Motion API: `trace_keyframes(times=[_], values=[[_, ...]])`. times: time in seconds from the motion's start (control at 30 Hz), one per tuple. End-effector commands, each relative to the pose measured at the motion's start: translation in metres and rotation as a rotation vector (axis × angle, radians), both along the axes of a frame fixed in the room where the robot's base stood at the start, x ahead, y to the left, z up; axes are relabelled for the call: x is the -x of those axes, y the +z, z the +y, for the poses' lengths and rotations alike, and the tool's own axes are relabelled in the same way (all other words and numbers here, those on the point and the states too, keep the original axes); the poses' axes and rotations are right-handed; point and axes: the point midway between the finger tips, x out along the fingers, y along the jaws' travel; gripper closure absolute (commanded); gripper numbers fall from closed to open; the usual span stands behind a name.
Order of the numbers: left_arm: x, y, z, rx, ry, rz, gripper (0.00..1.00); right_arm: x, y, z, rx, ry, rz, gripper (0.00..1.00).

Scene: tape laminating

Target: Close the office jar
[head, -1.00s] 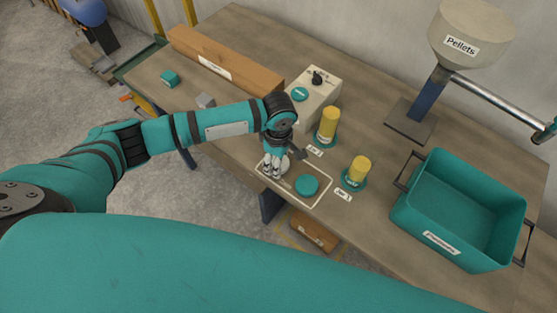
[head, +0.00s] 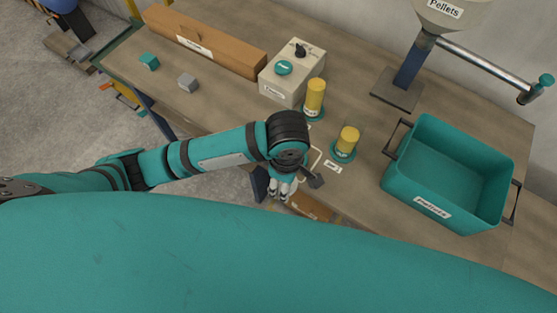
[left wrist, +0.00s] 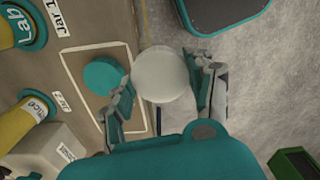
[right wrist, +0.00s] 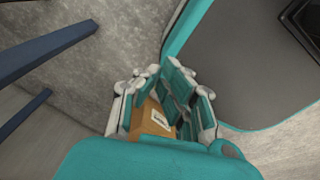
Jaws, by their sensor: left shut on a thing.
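The office jar (head: 315,95) is a yellow cylinder on a teal base beside the control box; its label reads in the left wrist view (left wrist: 30,108). The yellow lab jar (head: 347,139) stands nearer the front edge, also in the left wrist view (left wrist: 12,32). My left gripper (head: 281,187) is at the table's front edge. The left wrist view shows its fingers shut on the sides of a white round lid (left wrist: 163,75). A teal round lid (left wrist: 103,76) lies in a white-outlined area; my arm hides it in the head view. My right gripper (right wrist: 168,75) is open and empty.
A control box (head: 291,75) stands behind the office jar. A teal pellets bin (head: 400,190) is on the right, with a hopper stand (head: 398,88) behind it. A long brown box (head: 205,42) and two small blocks lie at left. A cardboard box (right wrist: 152,122) is on the floor.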

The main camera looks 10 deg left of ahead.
Motion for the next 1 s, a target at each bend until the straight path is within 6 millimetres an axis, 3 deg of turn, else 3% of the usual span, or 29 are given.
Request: trace_keyframes(times=[0.47, 0.67, 0.77, 1.0], values=[[0.007, 0.001, -0.005, 0.000, 0.000, 0.000, 0.57, 0.000, 0.000, 0.001, -0.001, 0.000, 0.000, 1.00], [0.000, 0.007, 0.003, -0.004, -0.068, -0.009, 0.57, 0.000, 0.000, -0.001, 0.001, 0.001, 0.000, 0.75], [-0.013, 0.020, 0.019, -0.011, -0.210, -0.018, 0.57, 0.000, 0.000, -0.001, 0.001, 0.000, 0.000, 0.62], [-0.042, 0.071, 0.070, -0.028, -0.705, -0.019, 0.57, 0.000, 0.000, 0.000, 0.000, 0.000, 0.000, 0.31]])
